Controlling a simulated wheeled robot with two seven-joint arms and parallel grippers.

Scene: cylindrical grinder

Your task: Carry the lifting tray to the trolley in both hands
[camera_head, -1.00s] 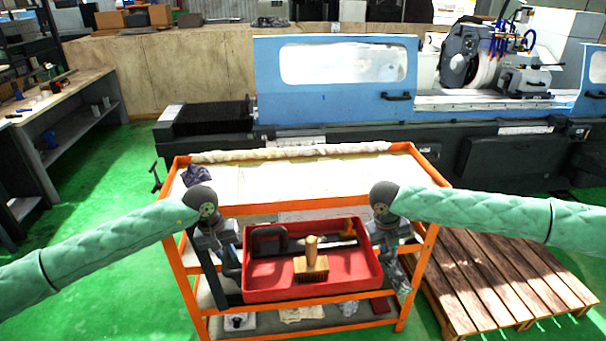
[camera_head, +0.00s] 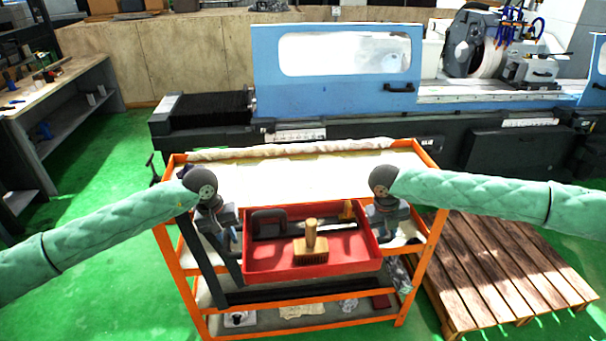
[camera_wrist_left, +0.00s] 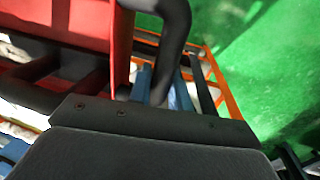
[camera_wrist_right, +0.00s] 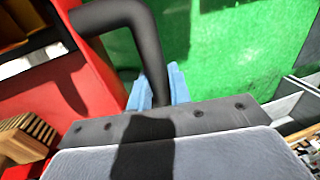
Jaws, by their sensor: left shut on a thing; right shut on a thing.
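The red lifting tray (camera_head: 312,270) is held up in front of the orange trolley (camera_head: 290,150), looking roughly level. It carries a brush with a wooden handle (camera_head: 310,245) and a dark tool (camera_head: 268,222). My left gripper (camera_head: 228,240) is shut on the tray's left handle, a dark bent bar that shows in the left wrist view (camera_wrist_left: 172,40). My right gripper (camera_head: 385,228) is shut on the right handle, which shows in the right wrist view (camera_wrist_right: 145,45). The trolley's pale top shelf lies just beyond the tray; the tray hides part of the lower shelves.
A dark cloth sits at the trolley top's left end, behind my left arm. A wooden pallet (camera_head: 515,265) lies on the floor to the right. The blue grinder (camera_head: 335,75) stands behind the trolley. Green floor is clear on the left (camera_head: 110,190).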

